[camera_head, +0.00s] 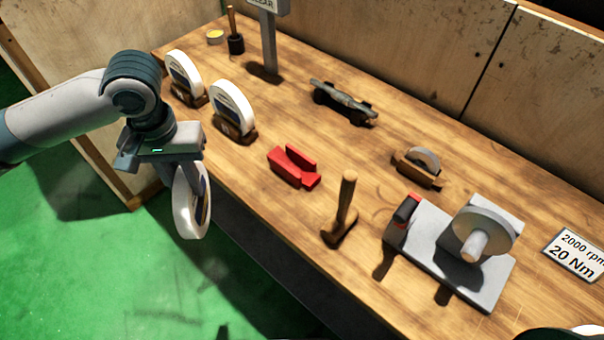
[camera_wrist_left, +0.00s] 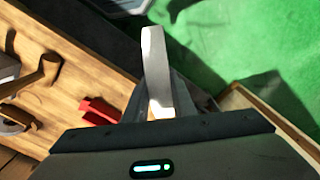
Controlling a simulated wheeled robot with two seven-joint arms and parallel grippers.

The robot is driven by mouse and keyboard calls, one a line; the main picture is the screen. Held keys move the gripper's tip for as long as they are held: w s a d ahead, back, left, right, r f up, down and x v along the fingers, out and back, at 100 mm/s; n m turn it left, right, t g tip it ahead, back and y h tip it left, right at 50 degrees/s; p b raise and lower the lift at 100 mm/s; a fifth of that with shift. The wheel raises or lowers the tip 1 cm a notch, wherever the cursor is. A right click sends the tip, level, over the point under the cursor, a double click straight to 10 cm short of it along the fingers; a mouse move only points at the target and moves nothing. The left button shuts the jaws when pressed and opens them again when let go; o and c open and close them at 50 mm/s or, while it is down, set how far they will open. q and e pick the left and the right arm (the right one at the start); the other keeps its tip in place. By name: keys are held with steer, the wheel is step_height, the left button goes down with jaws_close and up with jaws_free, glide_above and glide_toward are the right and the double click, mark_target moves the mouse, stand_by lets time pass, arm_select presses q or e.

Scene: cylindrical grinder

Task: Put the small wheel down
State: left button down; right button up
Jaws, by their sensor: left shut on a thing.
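My left gripper (camera_head: 184,168) is shut on a white wheel (camera_head: 183,214) with a printed label on its face. The wheel hangs upright below the fingers, off the table's front left edge and over the green floor. In the left wrist view the held wheel (camera_wrist_left: 156,70) shows nearly edge-on between the fingers. Two similar white wheels stand upright in wooden holders at the table's left, a farther one (camera_head: 186,72) and a nearer one (camera_head: 233,108). A smaller grey wheel (camera_head: 424,157) sits in a wooden holder (camera_head: 417,174) at the right. My right gripper is out of view.
On the wooden table (camera_head: 300,115) are a red block (camera_head: 292,168), a wooden-handled mallet (camera_head: 345,200), a dark tool on a stand (camera_head: 343,100) and a grey plate with a mounted wheel (camera_head: 484,230). A sign post (camera_head: 269,45) stands at the back. Bare wood lies between them.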

arm_select(q)
steer(key=shift+s+d, duration=0.25)
steer(key=shift+d, duration=0.05)
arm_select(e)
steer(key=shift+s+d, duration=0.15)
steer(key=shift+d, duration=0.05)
arm_select(q)
steer(key=shift+w+r, duration=0.1)
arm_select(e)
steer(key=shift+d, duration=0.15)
arm_select(q)
steer(key=shift+w+d, duration=0.1)
steer(key=shift+d, duration=0.05)
steer(key=w+d+r+m, duration=0.3)
steer(key=w+d+m, duration=0.4)
steer(key=d+m, duration=0.3)
steer(key=w+d+r+m, duration=0.4)
steer(key=w+d+m, duration=0.4)
steer(key=m, duration=0.9)
steer(key=shift+d+p, duration=0.4)
steer(key=shift+d, duration=0.6)
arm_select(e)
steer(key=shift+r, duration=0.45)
